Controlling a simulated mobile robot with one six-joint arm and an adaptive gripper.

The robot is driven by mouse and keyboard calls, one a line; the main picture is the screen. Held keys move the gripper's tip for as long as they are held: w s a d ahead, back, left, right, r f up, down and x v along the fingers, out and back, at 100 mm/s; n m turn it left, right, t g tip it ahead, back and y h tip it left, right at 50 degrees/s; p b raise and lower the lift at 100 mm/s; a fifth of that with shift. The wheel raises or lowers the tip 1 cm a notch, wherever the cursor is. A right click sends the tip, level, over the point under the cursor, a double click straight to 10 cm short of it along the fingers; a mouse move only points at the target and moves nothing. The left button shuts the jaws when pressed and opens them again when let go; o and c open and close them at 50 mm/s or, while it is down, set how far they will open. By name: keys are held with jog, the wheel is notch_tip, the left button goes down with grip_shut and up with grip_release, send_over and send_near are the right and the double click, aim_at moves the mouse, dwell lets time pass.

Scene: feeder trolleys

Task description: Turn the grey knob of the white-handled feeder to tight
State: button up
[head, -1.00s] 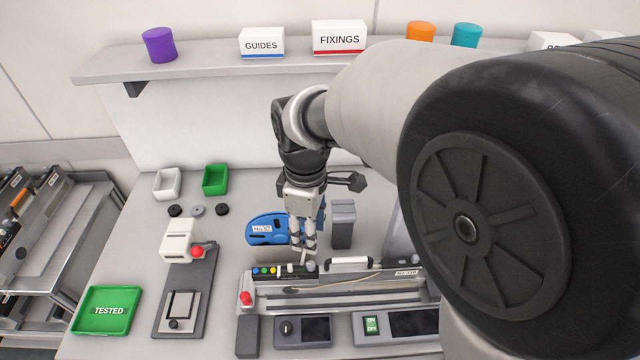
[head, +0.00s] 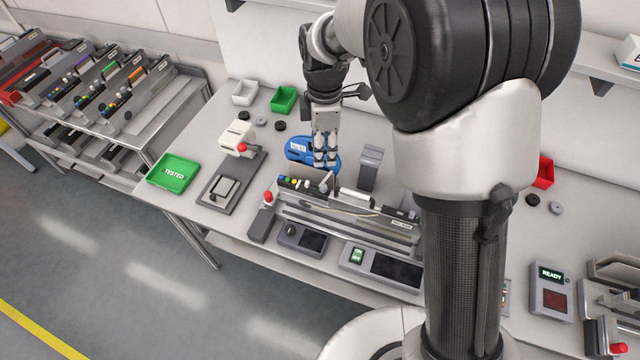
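The white-handled feeder (head: 345,222) lies in the bench fixture, long and grey. Its white handle (head: 357,201) is on top, right of the row of coloured buttons. A small pale grey knob (head: 323,188) sits at the right end of that row, left of the handle. Its setting is too small to read. My gripper (head: 326,164) points down just behind and above the knob, in front of a blue reel (head: 300,150). It appears clear of the knob, but contact is hard to judge. Two fingers show close together; whether anything is between them is unclear.
A grey upright block (head: 371,166) stands right of my gripper. Control boxes (head: 303,240) line the front of the fixture. A white press with a red knob (head: 237,138) and a green TESTED tray (head: 173,173) are left. A trolley of feeders (head: 110,80) stands far left.

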aim_at(323, 186)
notch_tip(323, 186, down, 15)
jog(key=shift+r+b, duration=0.15)
jog(key=shift+b, duration=0.75)
jog(key=shift+c, duration=0.2)
grip_shut()
